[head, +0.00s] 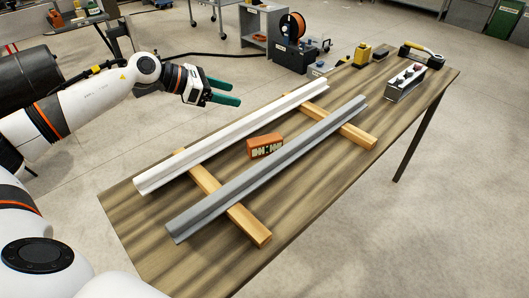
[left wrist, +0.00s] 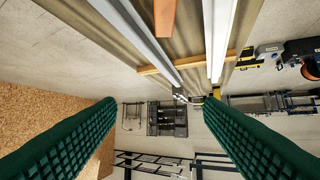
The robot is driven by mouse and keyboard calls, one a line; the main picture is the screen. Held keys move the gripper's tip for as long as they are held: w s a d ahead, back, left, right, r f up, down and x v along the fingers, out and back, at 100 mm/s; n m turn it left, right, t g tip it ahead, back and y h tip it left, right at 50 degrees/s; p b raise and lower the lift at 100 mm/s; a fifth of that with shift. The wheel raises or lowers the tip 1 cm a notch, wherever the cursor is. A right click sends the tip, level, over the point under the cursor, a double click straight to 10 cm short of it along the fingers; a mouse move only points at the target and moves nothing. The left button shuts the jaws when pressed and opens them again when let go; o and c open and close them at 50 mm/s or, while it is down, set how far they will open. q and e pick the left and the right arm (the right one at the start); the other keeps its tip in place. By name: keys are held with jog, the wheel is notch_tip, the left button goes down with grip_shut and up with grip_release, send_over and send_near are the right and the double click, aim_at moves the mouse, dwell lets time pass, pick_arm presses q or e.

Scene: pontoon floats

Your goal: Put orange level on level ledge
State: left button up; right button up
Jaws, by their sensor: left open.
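The orange level (head: 264,146) is a short orange block with dark and pale markings on its side. It lies on the wooden table between the white rail (head: 230,138) and the grey rail (head: 270,165). In the left wrist view part of an orange piece (left wrist: 165,16) shows at the top edge. My left gripper (head: 232,92) has green fingers, is open and empty, and hangs beyond the white rail, up and left of the level, apart from it. It also shows in the left wrist view (left wrist: 160,106). I cannot tell which part is the level ledge. My right gripper is not in view.
Two wooden bars (head: 222,197) lie crosswise under the rails on the table (head: 330,190). A grey block with knobs (head: 404,82), a yellow item (head: 362,54) and a yellow-handled tool (head: 422,52) stand at the far end. The table's near right side is clear.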

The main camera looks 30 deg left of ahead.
pick_arm(q)
jog(key=b, duration=1.2)
send_near(263, 139)
jog(key=s, duration=0.1)
jog(key=p+x, duration=0.2)
jog(key=x, duration=0.3)
jog(key=shift+w+r, duration=0.1)
jog(key=shift+r, duration=0.1)
jog(key=shift+x, duration=1)
jog(key=x, duration=0.4)
jog(key=shift+w+a+f, duration=0.1)
jog(key=shift+w, duration=0.3)
jog(key=shift+s, duration=0.1)
jog(key=c, duration=1.2)
jog(key=shift+c, duration=0.2)
